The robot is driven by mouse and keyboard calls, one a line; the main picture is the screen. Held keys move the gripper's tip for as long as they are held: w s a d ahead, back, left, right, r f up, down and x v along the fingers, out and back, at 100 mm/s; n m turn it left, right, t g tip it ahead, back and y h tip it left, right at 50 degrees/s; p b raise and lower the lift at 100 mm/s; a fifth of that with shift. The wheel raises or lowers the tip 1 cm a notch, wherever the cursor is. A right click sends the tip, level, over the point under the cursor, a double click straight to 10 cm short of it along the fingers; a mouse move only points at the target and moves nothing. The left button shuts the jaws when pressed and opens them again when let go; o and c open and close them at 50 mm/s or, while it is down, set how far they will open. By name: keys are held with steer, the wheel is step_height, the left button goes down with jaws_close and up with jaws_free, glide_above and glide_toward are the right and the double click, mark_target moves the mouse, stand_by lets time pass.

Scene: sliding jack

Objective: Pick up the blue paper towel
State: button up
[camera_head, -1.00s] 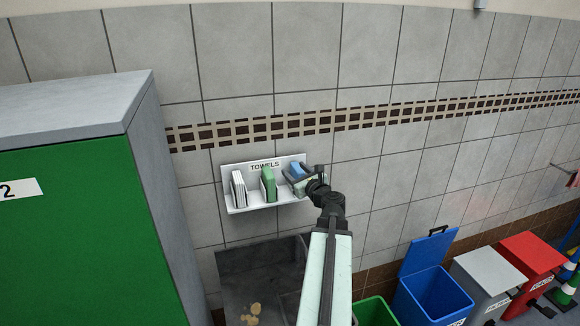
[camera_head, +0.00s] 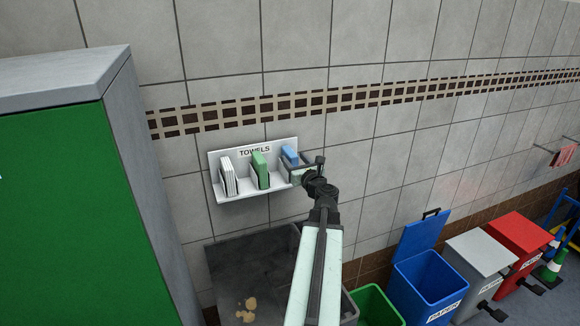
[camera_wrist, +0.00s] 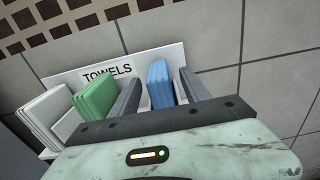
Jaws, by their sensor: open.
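The blue paper towel (camera_head: 289,154) stands in the right slot of a white wall holder (camera_head: 236,196) marked TOWELS. My gripper (camera_head: 297,167) is at that right end of the holder and partly covers the towel in the head view. In the wrist view, the blue paper towel (camera_wrist: 160,84) is upright between my two open grey fingers (camera_wrist: 158,92). The left finger lies between the green and blue towels, and the right finger is just right of the blue one. The towel's lower part is hidden behind my gripper body.
A green towel stack (camera_head: 260,170) stands in the middle slot and a white stack (camera_head: 228,176) in the left slot. A green cabinet (camera_head: 60,190) is at the left. Below are a dark container (camera_head: 235,262) and several bins, including a blue one (camera_head: 428,285). The tiled wall is close behind.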

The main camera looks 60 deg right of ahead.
mark_target(287, 152)
steer(key=x, duration=0.7)
steer(key=shift+f, duration=0.25)
steer(key=shift+s+a, duration=0.1)
steer(key=shift+s, duration=0.05)
jaws_close()
